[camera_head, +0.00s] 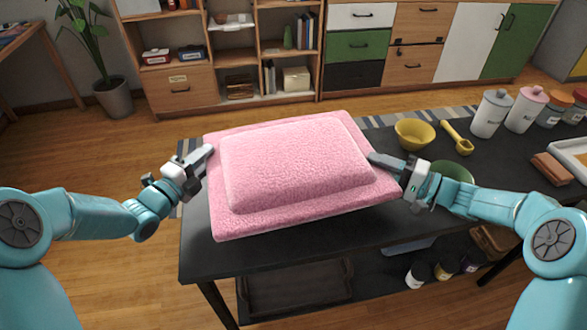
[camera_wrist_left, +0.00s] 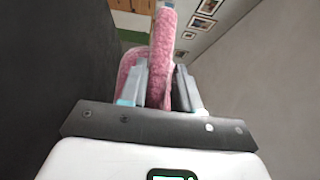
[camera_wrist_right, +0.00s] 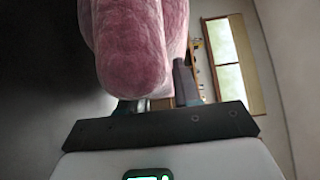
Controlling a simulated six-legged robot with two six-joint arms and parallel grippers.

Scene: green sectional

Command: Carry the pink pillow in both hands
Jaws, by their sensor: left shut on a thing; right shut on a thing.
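The pink pillow (camera_head: 295,160) is a fuzzy rectangle with a raised middle and a flat rim. It is over the dark table, tilted a little in the head view. My left gripper (camera_head: 206,158) is shut on the pillow's left edge. In the left wrist view the pillow's edge (camera_wrist_left: 162,60) stands between the two fingers (camera_wrist_left: 160,88). My right gripper (camera_head: 378,160) is shut on the pillow's right edge. In the right wrist view the pillow (camera_wrist_right: 130,50) hides much of the fingers. I cannot tell whether the pillow's underside touches the table.
The dark table (camera_head: 290,250) holds a yellow bowl (camera_head: 414,134), a yellow scoop (camera_head: 457,136), a green bowl (camera_head: 452,172) and several lidded jars (camera_head: 491,113) at the right. Shelves and cabinets (camera_head: 235,60) line the back. A potted plant (camera_head: 114,97) stands back left. Wooden floor at left is clear.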

